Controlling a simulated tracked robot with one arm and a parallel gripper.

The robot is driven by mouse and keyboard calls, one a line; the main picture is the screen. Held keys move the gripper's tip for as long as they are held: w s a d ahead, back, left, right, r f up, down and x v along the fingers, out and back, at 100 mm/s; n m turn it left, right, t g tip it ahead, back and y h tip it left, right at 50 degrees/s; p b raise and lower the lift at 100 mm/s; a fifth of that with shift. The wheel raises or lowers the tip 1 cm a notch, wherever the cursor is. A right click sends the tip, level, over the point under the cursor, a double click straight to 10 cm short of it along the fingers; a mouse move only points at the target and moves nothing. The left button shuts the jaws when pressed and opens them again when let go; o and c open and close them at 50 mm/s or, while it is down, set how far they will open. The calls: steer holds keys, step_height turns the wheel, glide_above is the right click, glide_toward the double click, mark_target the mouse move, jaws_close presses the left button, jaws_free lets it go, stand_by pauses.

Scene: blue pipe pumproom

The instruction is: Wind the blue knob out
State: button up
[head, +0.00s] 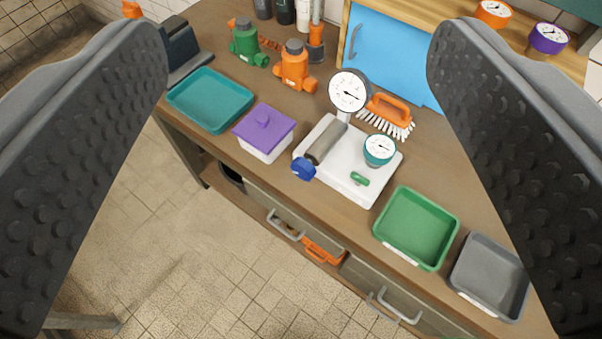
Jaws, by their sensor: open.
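The blue knob (304,169) is on the near end of a grey cylinder (326,143), which is mounted on a white base plate (336,184) on the workbench. A large white-faced gauge (349,91) stands at the cylinder's far end. A smaller teal gauge (379,150) and a small green handle (360,179) are on the same plate, to the right. My gripper (272,115) is open, with its two dark studded fingers wide apart at the left and right of the view. It is above the bench, apart from the knob, and nothing is between the fingers.
A purple-lidded box (265,131) stands just left of the plate, with a teal tray (210,101) beyond it. A brush (387,116) lies behind the plate. Green (416,228) and grey (489,277) trays are at right. Orange (294,68) and green (246,42) valve bodies stand behind.

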steer(key=shift+w, duration=0.1)
steer(key=w+a+f+m+t+y, duration=0.1)
steer(key=w+a+f+m, duration=0.2)
steer(key=w+m, duration=0.25)
steer(key=w+a+f+m+t+y+b, duration=0.1)
steer(key=w+a+f+m+t, duration=0.1)
steer(key=w+a+f+m, duration=0.25)
steer(key=w+a+f+m+t+y, duration=0.1)
steer(key=w+f+m, duration=0.1)
steer(key=w+m, duration=0.45)
steer(key=m+g+h+b, duration=0.2)
steer(key=m+g+h, duration=0.3)
steer(key=m+h, duration=1.6)
glide_toward(300, 173)
steer(key=w+d+r+m+y, duration=0.1)
steer(key=d+m+y, duration=0.1)
steer(key=w+d+r+m+y, duration=0.1)
steer(key=w+d+m+y, duration=0.1)
steer(key=w+d+r+m+y, duration=0.2)
steer(key=y, duration=0.1)
steer(key=shift+d+r+m, duration=0.15)
steer(key=shift+d+m, duration=0.1)
steer(key=shift+d, duration=0.15)
steer(key=c, duration=1)
